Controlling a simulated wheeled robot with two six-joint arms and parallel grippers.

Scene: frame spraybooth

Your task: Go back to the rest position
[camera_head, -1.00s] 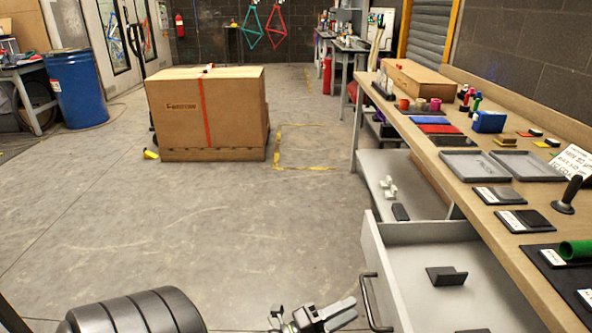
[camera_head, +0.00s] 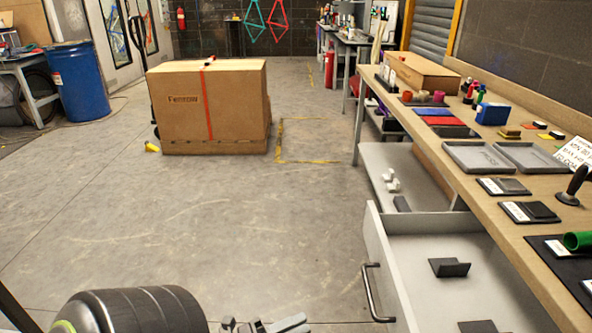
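My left gripper (camera_head: 288,324) shows only in part at the bottom edge of the head view, beside my thick black arm link. Its grey finger parts are cut off by the frame, so I cannot tell whether it is open or shut. Nothing is seen held in the visible part. It is apart from the open drawer's handle (camera_head: 371,293), to the left of it. My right gripper is not in view.
The drawer (camera_head: 377,248) under the workbench (camera_head: 480,207) stands pulled out, with a black angled piece (camera_head: 449,267) inside. Grey trays (camera_head: 480,158) and small parts lie on the bench. A large carton (camera_head: 208,100) stands ahead; the floor between is clear.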

